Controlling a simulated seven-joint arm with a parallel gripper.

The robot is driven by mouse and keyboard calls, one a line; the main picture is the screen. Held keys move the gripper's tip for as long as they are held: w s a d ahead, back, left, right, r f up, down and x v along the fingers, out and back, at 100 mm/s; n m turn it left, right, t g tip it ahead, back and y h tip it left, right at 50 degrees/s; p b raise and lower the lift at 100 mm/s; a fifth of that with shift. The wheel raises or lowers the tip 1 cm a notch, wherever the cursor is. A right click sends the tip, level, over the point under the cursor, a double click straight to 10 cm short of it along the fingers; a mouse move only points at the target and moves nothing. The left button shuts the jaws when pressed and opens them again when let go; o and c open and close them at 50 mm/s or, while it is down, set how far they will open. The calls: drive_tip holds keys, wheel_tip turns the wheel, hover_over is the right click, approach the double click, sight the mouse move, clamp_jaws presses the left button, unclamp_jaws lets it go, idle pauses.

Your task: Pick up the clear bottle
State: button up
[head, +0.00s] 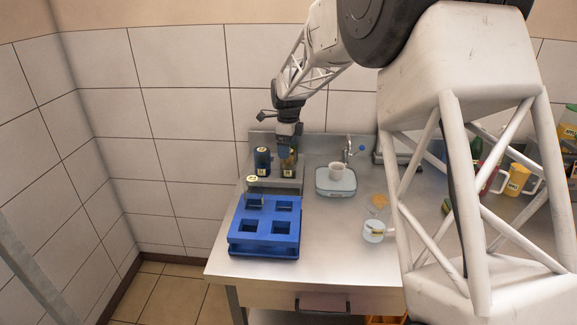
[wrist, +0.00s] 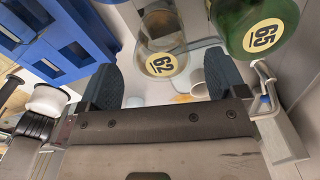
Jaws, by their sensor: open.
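In the wrist view, a clear bottle (wrist: 158,32) with a round pale label reading 62 shows in the gap between the fingers of my gripper (wrist: 162,82). The fingers are apart, and I cannot tell how deep the bottle is between them.
A green bottle (wrist: 255,22) labelled 65 is close to the right finger. A scale (head: 336,183) with a white cup (head: 337,170) and a clear mug (head: 374,231) are to the right. The front centre counter is bare.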

drive_tip(key=shift+f, duration=2.5)
drive_tip(key=c, duration=1.1)
drive_tip(key=shift+w, duration=0.1)
drive_tip(key=shift+r, duration=0.1)
drive_tip(key=shift+r, duration=4.95)
drive_tip(key=shift+r, duration=0.15)
drive_tip(key=shift+r, duration=2.85)
